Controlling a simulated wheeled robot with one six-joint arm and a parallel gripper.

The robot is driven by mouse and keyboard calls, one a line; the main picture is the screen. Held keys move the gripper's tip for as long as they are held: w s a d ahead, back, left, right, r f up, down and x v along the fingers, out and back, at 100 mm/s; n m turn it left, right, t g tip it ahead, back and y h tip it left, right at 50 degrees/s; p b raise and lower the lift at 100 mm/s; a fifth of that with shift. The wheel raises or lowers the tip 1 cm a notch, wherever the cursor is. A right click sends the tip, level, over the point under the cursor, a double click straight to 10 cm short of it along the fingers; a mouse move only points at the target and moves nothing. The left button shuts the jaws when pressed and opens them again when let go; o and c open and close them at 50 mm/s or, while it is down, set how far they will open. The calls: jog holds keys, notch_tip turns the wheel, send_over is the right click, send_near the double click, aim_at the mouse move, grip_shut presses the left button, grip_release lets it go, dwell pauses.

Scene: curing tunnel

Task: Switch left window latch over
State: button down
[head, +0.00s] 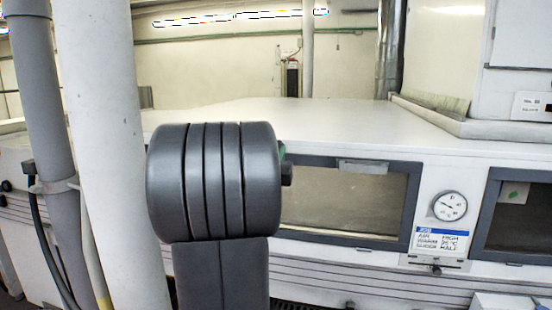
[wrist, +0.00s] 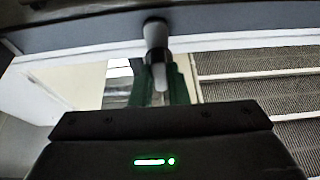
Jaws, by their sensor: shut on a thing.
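In the wrist view the window latch (wrist: 155,36) is a pale grey rounded lever on the dark window frame (wrist: 230,28). My gripper (wrist: 158,78) has its green fingers on either side of the lever and is shut on it. The lever points toward the gripper. In the head view the left window (head: 345,202) is a brownish pane in a dark grey frame. My grey arm covers its left end, the latch and nearly all of the gripper; only a sliver of green shows beside the arm.
A round gauge (head: 449,206) with a label below it sits right of the left window. A second window (head: 511,212) is at the far right. White and grey pipes (head: 104,150) stand close on the left. The broad white top (head: 290,112) of the tunnel is clear.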

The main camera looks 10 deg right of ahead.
jog(key=shift+a+r, duration=0.2)
jog(key=shift+r, duration=0.15)
jog(key=c, duration=1.7)
grip_release()
jog(key=shift+c, duration=0.2)
jog(key=o, duration=0.3)
jog(key=shift+a, duration=0.3)
jog(key=shift+o, duration=0.2)
jog(key=shift+f, duration=0.1)
jog(key=shift+d+f, duration=0.1)
jog(key=b+v, duration=0.2)
jog(key=v, duration=1.2)
jog(key=shift+b, duration=0.4)
